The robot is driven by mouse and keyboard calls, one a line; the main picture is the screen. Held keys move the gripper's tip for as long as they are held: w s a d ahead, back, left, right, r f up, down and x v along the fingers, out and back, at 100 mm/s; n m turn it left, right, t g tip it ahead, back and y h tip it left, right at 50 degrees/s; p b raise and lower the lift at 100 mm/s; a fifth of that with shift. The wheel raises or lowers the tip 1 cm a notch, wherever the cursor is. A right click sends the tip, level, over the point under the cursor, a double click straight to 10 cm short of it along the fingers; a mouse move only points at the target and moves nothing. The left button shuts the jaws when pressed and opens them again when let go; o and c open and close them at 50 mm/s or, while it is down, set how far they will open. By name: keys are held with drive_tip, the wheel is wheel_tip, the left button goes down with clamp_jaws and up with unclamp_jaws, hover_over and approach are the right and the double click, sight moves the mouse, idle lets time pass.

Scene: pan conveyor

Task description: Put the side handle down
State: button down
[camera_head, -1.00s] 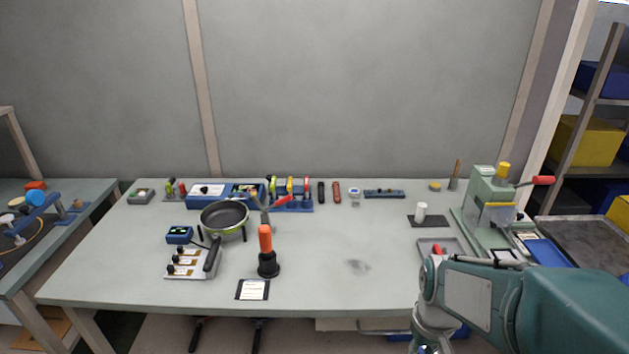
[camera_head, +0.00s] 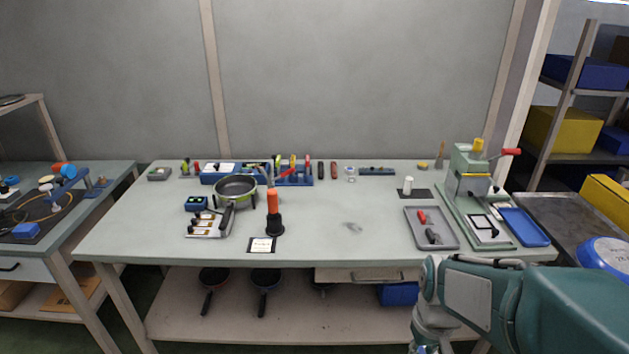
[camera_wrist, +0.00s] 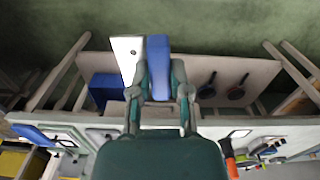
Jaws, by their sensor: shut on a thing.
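My gripper (camera_wrist: 160,85) is in the wrist view, its two fingers closed on either side of a blue block-like piece (camera_wrist: 158,62), which I take as the side handle. In the head view my arm reaches in at the lower right and the fingertips are cut off by the bottom edge. The gripper is in front of the table, apart from its top. A green-rimmed pan (camera_head: 235,190) stands at the table's left.
A grey tray (camera_head: 411,231) with red and dark pieces lies at the table's right, beside a green press (camera_head: 466,165). A black holder with an orange-handled tool (camera_head: 273,212) stands left of centre. The table's middle (camera_head: 330,205) is clear. A lower shelf (camera_head: 180,315) carries pans.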

drive_tip(key=w+a+f, duration=0.2)
drive_tip(key=w+f, duration=0.5)
drive_tip(key=w, duration=0.2)
drive_tip(key=w+a+f+m, duration=0.1)
drive_tip(key=w+f, duration=0.6)
drive_tip(key=w, duration=0.3)
drive_tip(key=shift+w+a+f, duration=0.25)
drive_tip(key=shift+a+f, duration=0.1)
drive_tip(key=shift+f, duration=0.05)
drive_tip(key=shift+r, duration=0.1)
